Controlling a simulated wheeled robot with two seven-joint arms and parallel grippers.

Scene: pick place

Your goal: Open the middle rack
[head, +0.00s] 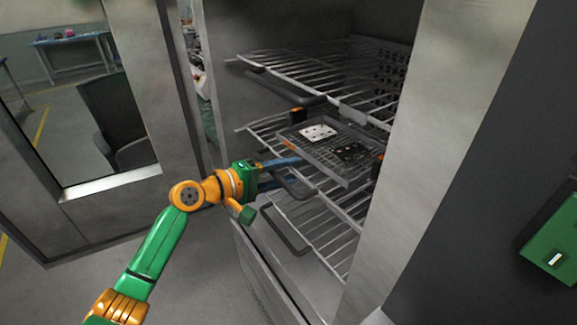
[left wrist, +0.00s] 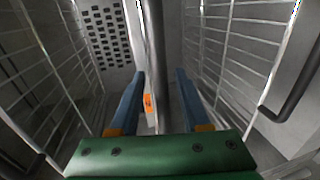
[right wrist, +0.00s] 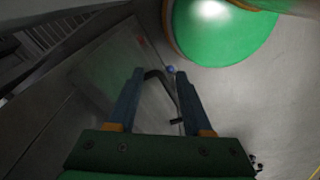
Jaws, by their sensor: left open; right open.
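The middle rack (head: 262,127) is a wire shelf inside a grey metal cabinet, between an upper and a lower rack. A dark handle (head: 293,186) shows at its front, partly hidden by my fingers. My left gripper (head: 292,172) is open at the front of the middle rack. In the left wrist view, a grey bar (left wrist: 155,60) runs between its open blue fingers (left wrist: 162,88); the fingers are not closed on it. I cannot tell whether they touch it. My right gripper (right wrist: 154,82) is open and empty in the right wrist view, away from the racks.
A flat tray (head: 333,172) with a white and a black patterned piece lies at middle-rack level. The upper rack (head: 310,65) and lower rack (head: 325,236) have dark handles. The cabinet's windowed door (head: 110,205) stands open at left. Free floor (head: 140,262) lies before it.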

